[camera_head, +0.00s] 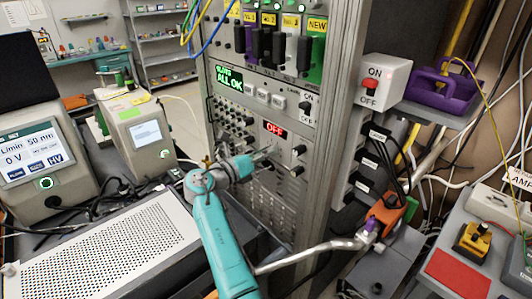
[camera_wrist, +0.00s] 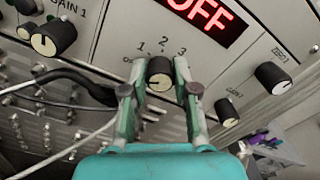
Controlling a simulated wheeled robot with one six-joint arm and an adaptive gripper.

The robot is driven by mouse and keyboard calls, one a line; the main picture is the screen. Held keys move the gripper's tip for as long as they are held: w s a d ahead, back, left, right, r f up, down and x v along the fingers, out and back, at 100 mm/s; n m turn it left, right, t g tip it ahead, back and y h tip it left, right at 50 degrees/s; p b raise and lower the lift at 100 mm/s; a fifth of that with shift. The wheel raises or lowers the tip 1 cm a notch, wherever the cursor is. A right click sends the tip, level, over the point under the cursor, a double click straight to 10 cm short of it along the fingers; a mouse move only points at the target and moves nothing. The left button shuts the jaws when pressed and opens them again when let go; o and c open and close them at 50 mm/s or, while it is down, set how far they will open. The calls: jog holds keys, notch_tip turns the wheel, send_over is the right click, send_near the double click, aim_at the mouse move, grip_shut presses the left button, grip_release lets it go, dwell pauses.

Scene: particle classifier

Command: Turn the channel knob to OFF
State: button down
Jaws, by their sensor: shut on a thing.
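The channel knob (camera_wrist: 159,72) is a small black knob with a cream face, on the rack's grey front panel. Labels 1, 2 and 3 arc over it, and a partly covered label at its left appears to read OFF. My gripper (camera_wrist: 159,84) has its teal fingers on both sides of the knob, shut on it. The small pointer line on the knob is too unclear to read. The red display (camera_wrist: 207,16) above the knob reads OFF, and it also shows in the head view (camera_head: 274,129). In the head view my gripper (camera_head: 264,153) reaches the panel and hides the knob.
A GAIN 1 knob (camera_wrist: 54,38) is at the left, and two more knobs, (camera_wrist: 227,111) and (camera_wrist: 272,77), are at the right. A dark cable (camera_wrist: 75,80) runs close to the left finger. A green screen (camera_head: 229,80) reads ALL OK.

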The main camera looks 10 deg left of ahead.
jog(key=shift+f, duration=0.1)
jog(key=c, duration=0.9)
grip_release()
jog(key=v, duration=1.2)
jog(key=shift+a, duration=0.1)
